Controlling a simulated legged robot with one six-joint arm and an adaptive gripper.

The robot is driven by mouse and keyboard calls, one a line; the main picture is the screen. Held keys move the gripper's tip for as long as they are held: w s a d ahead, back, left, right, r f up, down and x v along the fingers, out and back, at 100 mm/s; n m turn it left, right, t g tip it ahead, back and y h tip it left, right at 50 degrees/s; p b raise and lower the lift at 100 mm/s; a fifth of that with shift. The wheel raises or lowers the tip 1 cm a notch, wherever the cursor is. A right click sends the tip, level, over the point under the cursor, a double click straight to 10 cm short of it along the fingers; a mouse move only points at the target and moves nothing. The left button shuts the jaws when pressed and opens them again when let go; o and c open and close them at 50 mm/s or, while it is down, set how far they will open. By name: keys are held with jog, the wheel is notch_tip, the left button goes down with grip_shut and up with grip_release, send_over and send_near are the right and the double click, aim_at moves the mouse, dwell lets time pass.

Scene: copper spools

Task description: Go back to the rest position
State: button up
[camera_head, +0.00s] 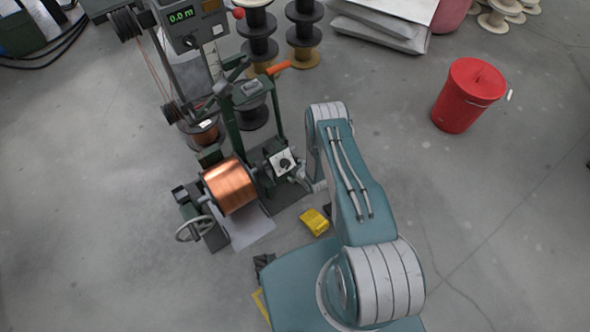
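My teal and grey arm extends upward from the bottom centre, and its far end bends down to the left beside the winding machine (276,192). My gripper (303,178) is small and partly hidden here, close to a pale square plate with a dark round knob (284,161) on the machine. I cannot tell whether it touches that part or whether its fingers are open or shut. A copper spool (230,186) sits in the machine, left of my gripper.
A handwheel (194,229) stands at the machine's left end. A control box with a green display (182,17) rises behind. A yellow block (315,222) lies near my arm. A red bucket (467,97) stands right. Dark spools (258,33) stand at the back.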

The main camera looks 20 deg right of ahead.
dwell(0.3)
jog(key=w+d+r+m+h, duration=0.1)
jog(key=w+r, duration=0.2)
jog(key=r, duration=0.8)
jog(key=w+d+r+m+g, duration=0.1)
jog(key=w+r, duration=0.3)
jog(key=r, duration=0.6)
jog(key=w+d+r+m+h, duration=0.1)
jog(key=w+r, duration=0.2)
jog(key=r, duration=0.8)
notch_tip(320, 180, up, 13)
jog(key=s+m, duration=0.2)
jog(key=s, duration=0.1)
jog(key=s+a+r+m+g+h, duration=0.1)
jog(key=s+a+r+m, duration=0.1)
jog(key=s+r, duration=1.35)
jog(key=s+a+r+m, duration=0.1)
jog(key=s+r, duration=0.2)
jog(key=s, duration=0.7)
jog(key=s+a+r+m+g, duration=0.1)
jog(key=s+r, duration=0.3)
jog(key=s, duration=0.5)
jog(key=shift+s+a+m+y, duration=0.35)
jog(key=shift+a+m+y, duration=0.05)
jog(key=shift+a+m, duration=0.1)
